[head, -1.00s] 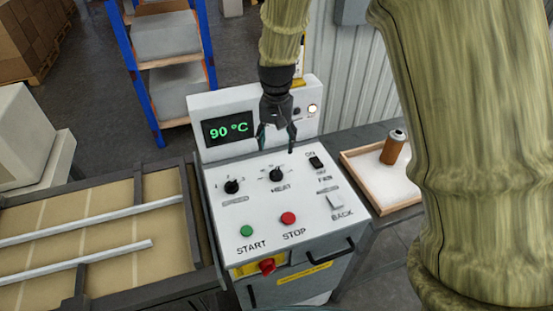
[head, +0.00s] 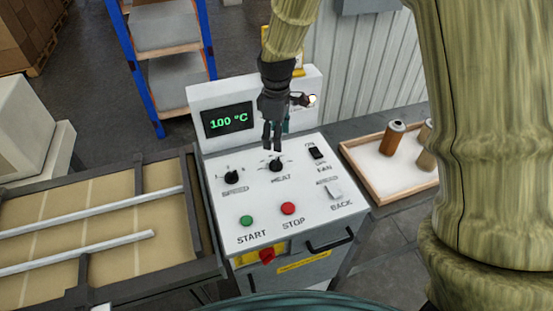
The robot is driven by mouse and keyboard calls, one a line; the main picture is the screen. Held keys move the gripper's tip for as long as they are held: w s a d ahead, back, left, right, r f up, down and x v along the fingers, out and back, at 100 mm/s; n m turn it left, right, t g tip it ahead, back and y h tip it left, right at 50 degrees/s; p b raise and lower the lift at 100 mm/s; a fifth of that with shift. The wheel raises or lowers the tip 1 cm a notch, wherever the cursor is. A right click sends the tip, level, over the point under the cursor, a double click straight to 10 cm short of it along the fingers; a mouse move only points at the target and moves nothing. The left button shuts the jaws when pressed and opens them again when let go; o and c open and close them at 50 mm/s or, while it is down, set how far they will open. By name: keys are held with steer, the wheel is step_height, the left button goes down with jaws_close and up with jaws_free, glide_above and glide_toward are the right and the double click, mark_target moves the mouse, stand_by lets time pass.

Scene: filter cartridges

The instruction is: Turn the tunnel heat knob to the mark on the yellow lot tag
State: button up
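The black heat knob (head: 277,165) is on the white sloped panel above the word HEAT. The display (head: 228,120) reads 100 °C in green. My gripper (head: 272,146) hangs just behind and above the heat knob, with its dark fingers pointing down. The fingers look close together, seen partly edge-on, and I cannot tell whether they are apart or touch the knob. The knob's scale is partly hidden and too small to read. A yellow-edged piece (head: 299,68) shows behind my wrist; it may be the lot tag, but its mark cannot be read.
The speed knob (head: 233,177) is left of the heat knob; the black fan switch (head: 316,152) is to the right. The green start button (head: 247,221) and red stop button (head: 289,208) are in front. A wooden tray (head: 377,188) with cartridges stands right, a conveyor (head: 170,260) left.

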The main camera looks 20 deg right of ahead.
mark_target(277, 161)
steer(key=shift+f+p, duration=1.9)
steer(key=shift+f, duration=3.45)
steer(key=c, duration=1)
steer(key=shift+m, duration=0.3)
steer(key=o, duration=1)
